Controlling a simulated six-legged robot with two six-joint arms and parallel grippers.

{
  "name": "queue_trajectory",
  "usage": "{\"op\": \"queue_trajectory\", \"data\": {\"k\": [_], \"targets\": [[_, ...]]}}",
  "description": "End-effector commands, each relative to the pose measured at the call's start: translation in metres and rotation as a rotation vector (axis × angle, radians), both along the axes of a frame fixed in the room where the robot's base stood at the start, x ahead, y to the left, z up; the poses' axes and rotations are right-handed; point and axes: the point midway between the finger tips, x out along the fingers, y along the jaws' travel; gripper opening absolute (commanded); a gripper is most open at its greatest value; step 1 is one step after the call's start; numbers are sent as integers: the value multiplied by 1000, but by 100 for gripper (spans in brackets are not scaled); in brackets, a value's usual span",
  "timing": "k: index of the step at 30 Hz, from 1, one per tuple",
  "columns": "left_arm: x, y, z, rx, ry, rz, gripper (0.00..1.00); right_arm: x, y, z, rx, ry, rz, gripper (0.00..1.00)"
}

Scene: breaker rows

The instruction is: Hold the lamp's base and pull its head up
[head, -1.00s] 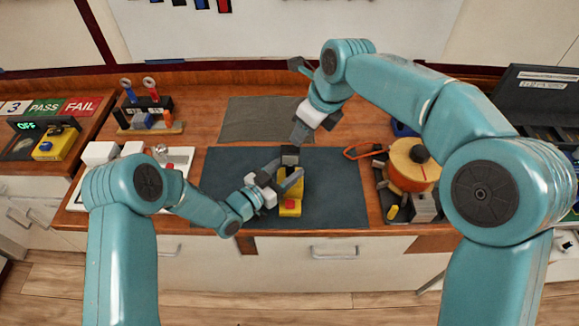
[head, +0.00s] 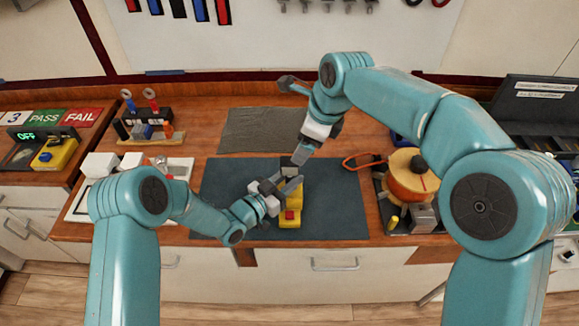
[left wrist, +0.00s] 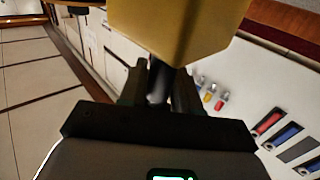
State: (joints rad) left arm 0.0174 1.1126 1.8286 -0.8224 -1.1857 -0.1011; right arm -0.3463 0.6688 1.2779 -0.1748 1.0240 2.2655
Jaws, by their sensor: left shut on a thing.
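The lamp (head: 291,217) stands on the dark mat, with a yellow body and a red button on its front. A dark grey part (head: 288,161) shows at its top. My left gripper (head: 280,187) is at the lamp from the left and shut on it. In the left wrist view a yellow block (left wrist: 180,30) fills the top, and a dark round post (left wrist: 157,85) shows between the fingers of the left gripper (left wrist: 157,92). My right gripper (head: 302,152) is just above and right of the lamp's top; its jaw opening cannot be made out.
The dark mat (head: 340,200) is clear right of the lamp. A round orange-and-wood reel (head: 410,172) stands at the right. A white tray (head: 78,205) with white blocks is at the left, and a small tool rack (head: 150,120) stands behind it. A yellow switch box (head: 55,153) is far left.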

Motion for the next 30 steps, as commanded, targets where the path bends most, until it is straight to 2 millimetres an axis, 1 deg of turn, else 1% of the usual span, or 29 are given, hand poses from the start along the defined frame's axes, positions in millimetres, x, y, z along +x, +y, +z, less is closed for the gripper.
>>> {"op": "queue_trajectory", "data": {"k": [3,5,6,10,12,16,19,21,23,25,28,30], "targets": [[0,0,-1,1,2,1,0,2,-8,-5,-117,-88,301,79],[0,0,-1,1,2,1,0,2,-12,-7,-184,-130,467,79],[0,0,-1,1,2,1,0,2,-14,-8,-230,-157,582,79],[0,0,-1,1,2,1,0,1,-15,-10,-385,-235,964,79],[0,0,-1,1,2,1,0,-1,-13,-10,-469,-267,1167,79],[0,0,-1,1,2,1,0,-4,-6,-7,-607,-308,1493,79],[0,0,-1,1,2,1,0,-10,7,-1,-709,-329,1702,79],[0,0,-1,1,2,1,0,-17,22,4,-746,-344,1750,79],[0,0,-1,1,2,1,0,-20,30,7,-748,-356,1761,79],[0,0,-1,1,2,1,0,-21,35,5,-749,-361,1768,79],[0,0,-1,0,1,1,0,-16,36,-7,-747,-361,1768,79],[0,0,0,0,1,1,0,-11,35,-21,-746,-358,1767,79]]}}
